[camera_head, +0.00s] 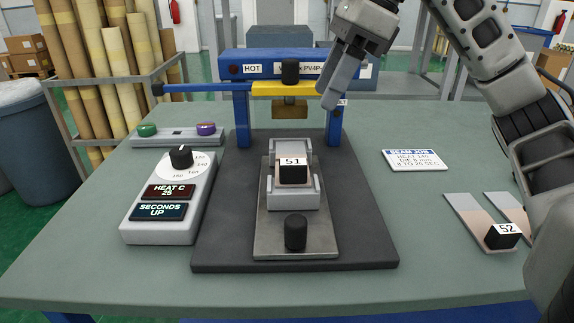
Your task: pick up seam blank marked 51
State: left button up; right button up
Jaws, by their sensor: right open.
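The seam blank marked 51 (293,171) sits in the light grey holder (294,200) on the sliding metal plate of the press. Its black block carries a white label reading 51, facing me. My right gripper (333,92) is open and empty, above and behind the blank, beside the right end of the press's yellow bar. My right arm comes in from the upper right. My left gripper is not in view.
The blue press frame (240,120) stands over the dark base, with a blue lever reaching left. A control box (165,205) is at left. Blank 52 (502,236) and a job card (415,160) lie at right. The table's front strip is clear.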

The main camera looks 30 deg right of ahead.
jog(key=b, duration=0.1)
send_near(294, 162)
jog(key=x, duration=0.5)
jog(key=shift+w, duration=0.15)
jog(key=shift+b+x, duration=0.35)
jog(key=shift+x, duration=2.25)
grip_shut()
